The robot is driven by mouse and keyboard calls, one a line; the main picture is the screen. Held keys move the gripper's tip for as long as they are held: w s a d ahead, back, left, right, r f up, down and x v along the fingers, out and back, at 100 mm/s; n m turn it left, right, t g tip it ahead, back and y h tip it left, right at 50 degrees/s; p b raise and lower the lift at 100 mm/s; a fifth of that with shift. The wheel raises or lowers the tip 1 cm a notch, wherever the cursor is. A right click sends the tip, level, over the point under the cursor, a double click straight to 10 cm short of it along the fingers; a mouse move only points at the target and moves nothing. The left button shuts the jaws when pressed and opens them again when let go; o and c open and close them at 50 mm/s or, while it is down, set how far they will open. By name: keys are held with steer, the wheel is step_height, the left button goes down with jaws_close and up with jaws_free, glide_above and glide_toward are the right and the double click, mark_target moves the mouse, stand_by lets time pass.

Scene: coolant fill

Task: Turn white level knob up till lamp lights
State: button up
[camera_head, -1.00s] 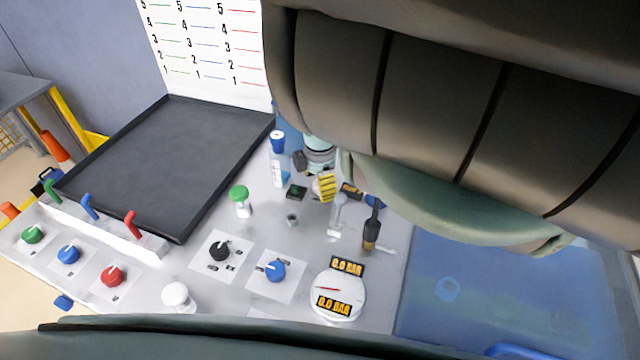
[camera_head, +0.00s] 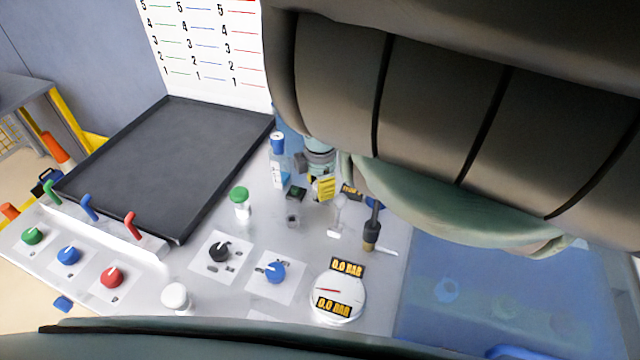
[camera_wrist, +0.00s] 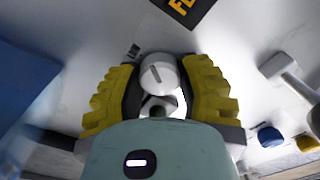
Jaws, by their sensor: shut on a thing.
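In the wrist view the white knob (camera_wrist: 158,70) has a round top with a short grey pointer line. The yellow-padded fingers of my gripper (camera_wrist: 160,92) stand on both sides of it and are shut on it. In the head view my gripper (camera_head: 324,188) is at the back of the panel, below my arm, and the held knob is hidden there. I cannot make out a lit lamp in either view.
A dark label (camera_wrist: 188,8) with yellow letters lies beyond the knob. A pale T-shaped part (camera_wrist: 290,72) stands to its right. In the head view a green-capped vial (camera_head: 240,200), a black knob (camera_head: 219,251), a blue knob (camera_head: 274,271) and a gauge (camera_head: 338,297) stand nearby.

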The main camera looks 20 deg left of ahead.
jaws_close()
steer(key=shift+m, duration=1.6)
steer(key=o, duration=1.1)
jaws_free()
steer(key=shift+r, duration=0.1)
step_height(320, 180, up, 5)
steer(key=shift+w+r, duration=0.1)
steer(key=shift+r, duration=1)
steer(key=shift+s+r, duration=0.1)
steer(key=shift+s, duration=0.1)
